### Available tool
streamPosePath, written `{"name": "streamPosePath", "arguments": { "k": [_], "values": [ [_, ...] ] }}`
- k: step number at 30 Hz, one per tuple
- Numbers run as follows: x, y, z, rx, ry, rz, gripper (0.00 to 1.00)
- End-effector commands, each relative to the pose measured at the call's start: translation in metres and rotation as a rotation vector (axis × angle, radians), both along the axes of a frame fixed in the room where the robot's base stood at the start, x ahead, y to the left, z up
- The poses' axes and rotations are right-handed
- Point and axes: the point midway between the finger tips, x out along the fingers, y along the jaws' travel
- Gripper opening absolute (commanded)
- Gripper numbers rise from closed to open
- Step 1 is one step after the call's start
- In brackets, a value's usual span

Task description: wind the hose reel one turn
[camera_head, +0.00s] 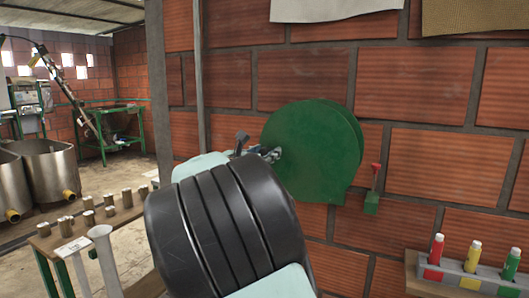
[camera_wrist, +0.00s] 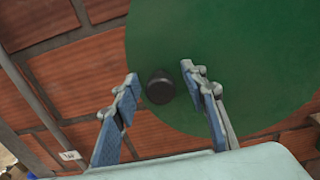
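The hose reel (camera_head: 310,150) is a green round disc on the brick wall, with a second disc edge behind it. In the wrist view its green face (camera_wrist: 240,55) fills the upper right. A black round handle knob (camera_wrist: 160,87) shows near the disc's left edge, between my gripper's fingertips (camera_wrist: 160,75). The fingers are apart, with a visible gap on each side of the knob. In the head view my gripper (camera_head: 268,153) is at the disc's left side, partly hidden by my dark arm. The knob cannot be made out surely there.
A small green box with a red lever (camera_head: 372,195) is on the wall right of the reel. A rack with red, yellow and green bottles (camera_head: 450,272) stands lower right. A low wooden bench (camera_head: 95,232) with metal cylinders stands left. Steel tanks (camera_head: 45,175) are farther left.

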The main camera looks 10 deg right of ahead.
Motion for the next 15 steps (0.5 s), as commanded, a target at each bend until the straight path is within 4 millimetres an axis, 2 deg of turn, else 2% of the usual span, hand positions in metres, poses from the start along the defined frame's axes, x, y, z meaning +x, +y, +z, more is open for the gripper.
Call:
{"name": "streamPosePath", "arguments": {
  "k": [4,12,15],
  "values": [
    [-0.0002,0.0001,-0.0002,0.000,0.000,0.000,0.38],
    [-0.0003,0.0002,-0.0002,0.000,0.000,0.000,0.08],
    [-0.0004,0.0003,-0.0003,0.000,0.000,0.000,0.00]
  ]
}}
